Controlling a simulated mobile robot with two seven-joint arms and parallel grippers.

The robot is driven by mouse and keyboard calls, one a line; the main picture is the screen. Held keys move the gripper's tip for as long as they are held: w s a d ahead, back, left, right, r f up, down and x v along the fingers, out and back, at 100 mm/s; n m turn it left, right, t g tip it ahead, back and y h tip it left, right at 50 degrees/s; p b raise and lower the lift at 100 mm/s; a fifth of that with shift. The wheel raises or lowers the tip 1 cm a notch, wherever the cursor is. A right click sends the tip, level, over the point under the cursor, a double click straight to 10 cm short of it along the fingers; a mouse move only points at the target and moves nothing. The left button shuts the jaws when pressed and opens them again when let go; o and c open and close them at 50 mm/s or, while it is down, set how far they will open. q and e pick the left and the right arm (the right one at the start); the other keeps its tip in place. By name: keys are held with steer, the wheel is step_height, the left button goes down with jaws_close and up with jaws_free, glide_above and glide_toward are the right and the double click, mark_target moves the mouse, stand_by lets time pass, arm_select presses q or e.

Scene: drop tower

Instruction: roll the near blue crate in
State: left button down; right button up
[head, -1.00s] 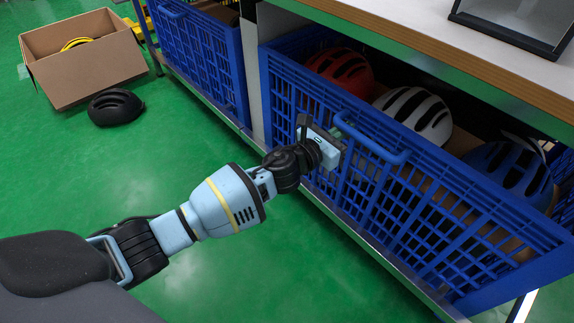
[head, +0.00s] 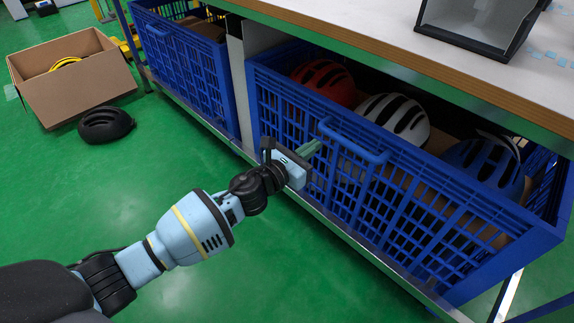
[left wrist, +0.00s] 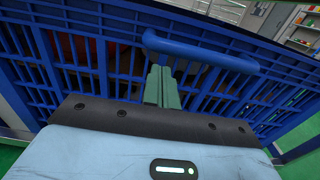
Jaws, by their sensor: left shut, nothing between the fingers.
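The near blue crate (head: 400,205) is a slatted plastic bin on the shelf under the bench, and its front wall also shows in the left wrist view (left wrist: 95,45). It holds a red helmet (head: 323,82), a white helmet (head: 396,116) and a blue helmet (head: 486,168). A blue bar handle (head: 355,146) sticks out from its front; the left wrist view shows it above the fingers (left wrist: 200,50). My left gripper (head: 309,150) is shut and empty, its fingers pointing at the front wall by the handle's left end. I cannot tell whether they touch. My right gripper is out of view.
A second blue crate (head: 185,65) stands to the left on the same shelf, past a grey post (head: 241,85). A black helmet (head: 105,124) and an open cardboard box (head: 75,88) are on the green floor. The bench top (head: 400,30) overhangs the crates. Floor in front is clear.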

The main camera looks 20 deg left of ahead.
arm_select(q)
steer(key=p+v, duration=0.1)
steer(key=v, duration=0.6)
steer(key=shift+a, duration=0.15)
steer(key=shift+s, duration=0.1)
